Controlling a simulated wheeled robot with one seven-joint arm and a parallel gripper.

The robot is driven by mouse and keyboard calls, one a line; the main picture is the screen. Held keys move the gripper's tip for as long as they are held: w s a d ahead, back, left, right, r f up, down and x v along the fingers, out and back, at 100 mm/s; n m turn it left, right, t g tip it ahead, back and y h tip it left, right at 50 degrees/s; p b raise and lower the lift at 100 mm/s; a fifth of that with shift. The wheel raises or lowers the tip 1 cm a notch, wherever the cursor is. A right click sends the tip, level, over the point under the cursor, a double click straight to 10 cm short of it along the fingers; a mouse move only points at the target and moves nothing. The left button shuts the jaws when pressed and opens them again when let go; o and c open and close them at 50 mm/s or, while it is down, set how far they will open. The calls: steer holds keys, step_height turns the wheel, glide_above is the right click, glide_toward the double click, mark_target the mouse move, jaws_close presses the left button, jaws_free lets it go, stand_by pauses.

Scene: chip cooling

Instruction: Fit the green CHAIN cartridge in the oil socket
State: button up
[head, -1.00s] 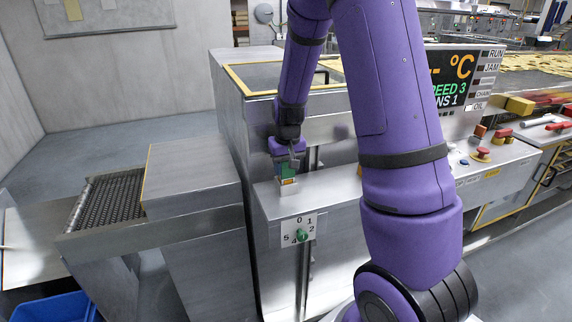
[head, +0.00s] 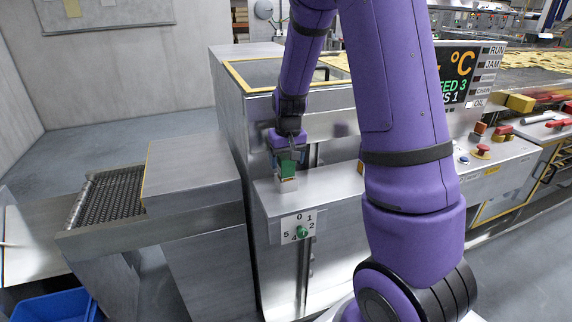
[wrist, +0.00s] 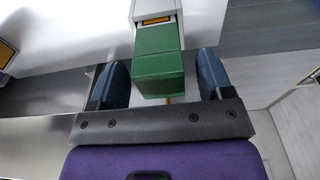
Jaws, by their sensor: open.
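The green cartridge (head: 288,168) stands on the steel ledge of the machine, at its socket. In the wrist view the green cartridge (wrist: 158,70) is a block whose far end meets a pale socket (wrist: 150,8) with an orange-yellow label. I cannot tell how deep it sits, and no lettering on it is readable. My gripper (wrist: 163,64) is open, with one dark blue finger on each side of the cartridge and a gap to both. In the head view my gripper (head: 289,152) is just above and behind the cartridge.
A numbered dial plate with a green knob (head: 302,232) is on the front below the ledge. A control panel with a screen (head: 457,75) is at the right, partly behind my arm. A small orange-and-grey block (head: 360,167) shows beside my arm. A blue bin (head: 55,307) is at lower left.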

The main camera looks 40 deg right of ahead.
steer(key=r, duration=0.5)
steer(key=s+r, duration=0.1)
steer(key=r, duration=0.2)
steer(key=shift+a+r, duration=0.15)
steer(key=shift+r, duration=0.15)
steer(key=shift+s+a+r, duration=0.1)
steer(key=s+a+r+n+t, duration=0.1)
steer(key=s+a+r+t, duration=0.1)
steer(key=s+a+r, duration=0.7)
steer(key=s+a+r+n+t, duration=0.1)
steer(key=s+r, duration=0.1)
steer(key=s, duration=0.6)
steer(key=s+a+r+n, duration=0.1)
steer(key=s+a+r, duration=0.1)
steer(key=s, duration=0.6)
steer(key=shift+a+r+t, duration=0.25)
steer(key=shift+r+t, duration=0.15)
steer(key=shift+r, duration=0.25)
stand_by(0.3)
